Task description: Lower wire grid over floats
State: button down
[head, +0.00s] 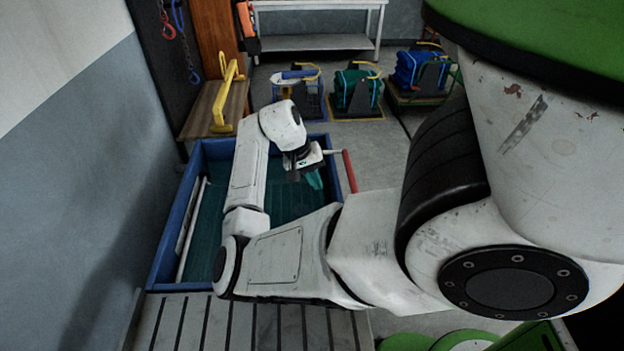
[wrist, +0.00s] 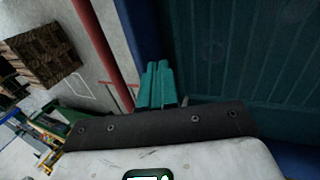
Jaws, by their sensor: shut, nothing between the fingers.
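A large blue-rimmed tank (head: 165,235) stands below my arm. Its inside shows a dark teal, finely ribbed surface (head: 208,215), which also fills the right of the wrist view (wrist: 265,65). I cannot tell whether this is a wire grid or the tank floor. No floats can be made out. A red bar handle (head: 349,171) on a pale rod stands at the tank's right edge; a red bar also shows in the wrist view (wrist: 102,45). My gripper (head: 316,182) has teal fingers, pressed together and empty (wrist: 158,70), over the tank near its right rim.
A slatted bench (head: 185,320) lies in front of the tank, and a wall borders it at left. Stands with blue and green bundles (head: 357,88) line the back. Grey floor is open right of the tank.

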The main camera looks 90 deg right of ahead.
jog(key=b+x, duration=0.1)
jog(key=x, duration=0.3)
jog(key=w+b+x, duration=0.1)
jog(key=b+x, duration=0.1)
jog(key=x, duration=0.3)
jog(key=w+f+b+x, duration=0.1)
jog(key=x, duration=0.3)
jog(key=shift+w+f+b, duration=0.1)
jog(key=shift+f+b, duration=0.25)
jog(key=shift+f, duration=0.05)
jog(key=shift+a+f, duration=0.2)
jog(key=shift+f, duration=0.55)
jog(key=shift+f+b, duration=0.15)
jog(key=shift+b, duration=0.2)
jog(key=shift+s, duration=0.2)
notch_tip(320, 180, up, 6)
jog(key=p, duration=0.5)
jog(key=shift+w+d+f, duration=0.1)
jog(key=shift+d+f, duration=0.05)
jog(key=shift+d, duration=0.05)
notch_tip(320, 180, up, 10)
jog(key=shift+w, duration=0.2)
jog(key=shift+s, duration=0.1)
